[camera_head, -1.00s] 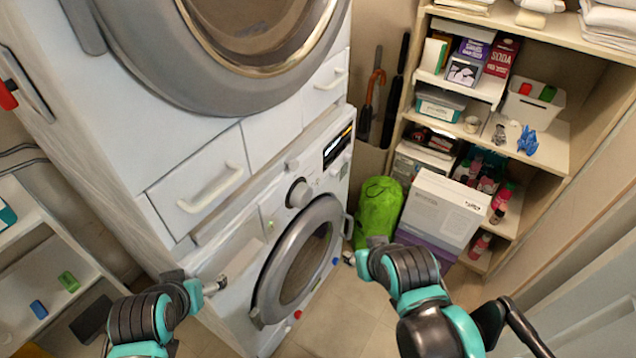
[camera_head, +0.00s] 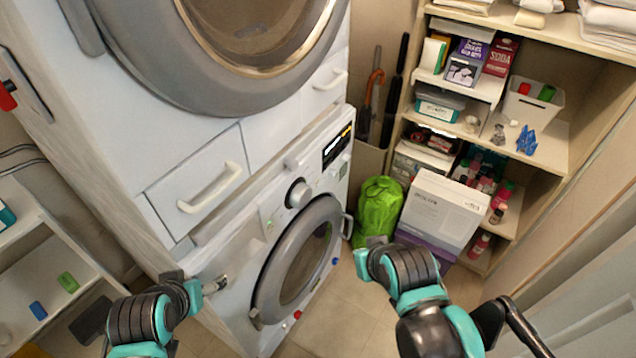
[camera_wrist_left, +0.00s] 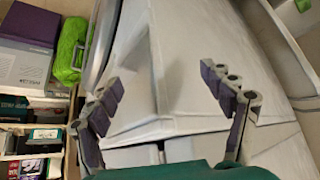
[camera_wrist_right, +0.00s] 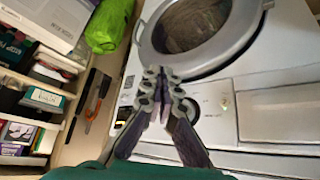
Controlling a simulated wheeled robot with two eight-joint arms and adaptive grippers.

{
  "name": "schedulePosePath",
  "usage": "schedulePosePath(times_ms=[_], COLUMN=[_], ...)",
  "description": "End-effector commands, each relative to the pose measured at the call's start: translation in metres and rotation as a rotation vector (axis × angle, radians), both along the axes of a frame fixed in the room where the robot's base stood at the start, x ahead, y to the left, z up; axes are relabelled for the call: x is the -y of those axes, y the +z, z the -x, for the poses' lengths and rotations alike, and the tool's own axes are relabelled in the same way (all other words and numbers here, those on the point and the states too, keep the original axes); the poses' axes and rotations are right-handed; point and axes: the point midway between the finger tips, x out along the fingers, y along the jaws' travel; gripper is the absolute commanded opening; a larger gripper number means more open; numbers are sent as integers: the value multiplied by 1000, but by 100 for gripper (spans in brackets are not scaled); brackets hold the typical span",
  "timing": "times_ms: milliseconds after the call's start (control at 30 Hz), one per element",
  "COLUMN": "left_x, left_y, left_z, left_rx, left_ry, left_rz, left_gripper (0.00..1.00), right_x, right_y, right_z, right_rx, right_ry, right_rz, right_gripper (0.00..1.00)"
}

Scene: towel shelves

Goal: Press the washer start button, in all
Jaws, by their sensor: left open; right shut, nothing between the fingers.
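The washer (camera_head: 232,318) is the lower white machine, with a grey round door (camera_head: 295,255), a dial (camera_head: 299,193) and a dark display (camera_head: 338,146). I cannot pick out the start button. My left gripper (camera_head: 216,284) is open at the washer's left front; in the left wrist view its spread fingers (camera_wrist_left: 165,82) frame a pale panel, contact unclear. My right gripper (camera_head: 358,262) is shut and empty, right of the door. In the right wrist view its closed fingertips (camera_wrist_right: 160,76) point toward the washer front, overlapping the area beside the dial (camera_wrist_right: 190,110).
A second machine with a large round door (camera_head: 255,35) stands above, over drawers with white handles (camera_head: 212,190). A green bag (camera_head: 378,208) and a white box (camera_head: 441,212) stand right of the washer, before a loaded shelf (camera_head: 560,150). Some floor is clear in front.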

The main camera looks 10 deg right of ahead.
Motion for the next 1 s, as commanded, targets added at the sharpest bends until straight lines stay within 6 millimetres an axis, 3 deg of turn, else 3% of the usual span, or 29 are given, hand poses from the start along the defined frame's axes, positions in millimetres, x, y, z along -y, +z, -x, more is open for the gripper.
schedulePosePath(times_ms=[767,1000], left_x=[0,0], left_y=[0,7], left_z=[0,0], left_rx=[0,0], left_ry=[0,0], left_rz=[0,0], left_gripper=[81,81], right_x=[0,0], right_y=[0,7], right_z=[-1,-25], right_rx=[-1,-13], right_ry=[5,135], right_rz=[2,54], right_gripper=[0,0])
